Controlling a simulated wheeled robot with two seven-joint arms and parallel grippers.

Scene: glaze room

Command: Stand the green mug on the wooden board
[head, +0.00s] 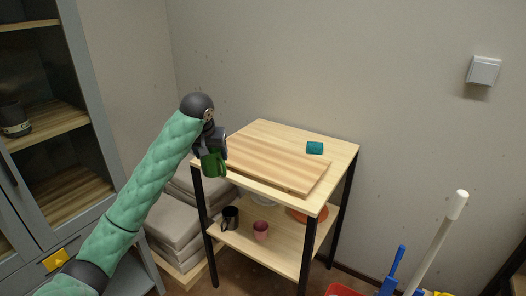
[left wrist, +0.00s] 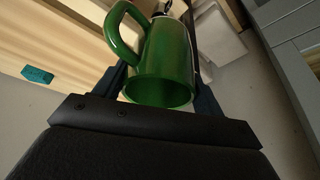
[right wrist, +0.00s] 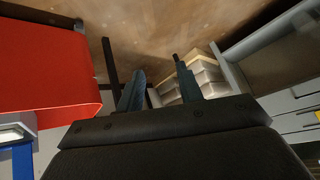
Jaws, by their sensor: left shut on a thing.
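The green mug (head: 214,165) is held in my left gripper (head: 214,145), which is shut on it at the left corner of the shelf unit. In the left wrist view the mug (left wrist: 165,62) sits between the fingers, its open rim towards the camera and its handle to the left. The wooden board (head: 278,164) lies flat on the unit's top, just right of the mug, with a bare surface. I cannot tell whether the mug overlaps the board's edge. My right gripper (right wrist: 160,82) is open and empty in the right wrist view, over the floor area.
A teal object (head: 314,148) lies on the unit's top (head: 335,152) behind the board. A black mug (head: 231,218), a pink cup (head: 261,230) and an orange dish (head: 305,215) are on the lower shelf. Grey sacks (head: 180,225) are stacked left. A red container (right wrist: 45,65) is near my right gripper.

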